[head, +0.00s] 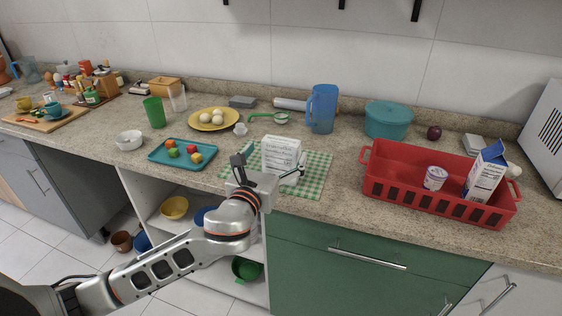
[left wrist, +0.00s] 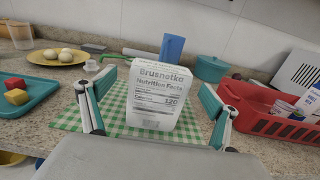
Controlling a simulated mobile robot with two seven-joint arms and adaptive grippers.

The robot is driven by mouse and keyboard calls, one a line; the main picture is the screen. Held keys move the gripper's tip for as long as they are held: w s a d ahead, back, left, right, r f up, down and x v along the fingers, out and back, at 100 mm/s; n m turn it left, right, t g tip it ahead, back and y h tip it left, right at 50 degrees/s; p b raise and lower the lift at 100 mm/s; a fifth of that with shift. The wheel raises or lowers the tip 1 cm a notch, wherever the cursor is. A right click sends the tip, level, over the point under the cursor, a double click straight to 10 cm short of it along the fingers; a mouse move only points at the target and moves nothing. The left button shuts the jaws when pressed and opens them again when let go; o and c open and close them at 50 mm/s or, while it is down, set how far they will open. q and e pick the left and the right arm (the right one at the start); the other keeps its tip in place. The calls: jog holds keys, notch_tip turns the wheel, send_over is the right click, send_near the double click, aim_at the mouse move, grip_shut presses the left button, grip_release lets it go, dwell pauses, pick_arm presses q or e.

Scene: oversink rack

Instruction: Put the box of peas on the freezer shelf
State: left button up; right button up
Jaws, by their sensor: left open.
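A white box (head: 281,154) stands upright on a green checked cloth (head: 316,174) on the counter. In the left wrist view the white box (left wrist: 158,97) shows a printed nutrition panel; I read no word for peas on it. My left gripper (head: 269,170) is open at the near side of the box. In the left wrist view its fingers (left wrist: 155,100) stand left and right of the box, with a gap on each side. I cannot identify a freezer shelf. My right gripper is not in view.
A red basket (head: 391,188) with a carton (head: 485,172) and a cup stands to the right. A teal tray (head: 182,154) with small blocks lies to the left. A blue pitcher (head: 321,109) and teal pot (head: 388,120) stand behind. Open shelves (head: 150,205) are below the counter.

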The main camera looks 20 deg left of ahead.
pick_arm(q)
jog(key=w, duration=0.4)
jog(key=shift+d, duration=0.1)
jog(key=c, duration=1.4)
jog(key=shift+r, duration=0.1)
jog(key=shift+c, duration=1)
jog(key=shift+r, duration=0.1)
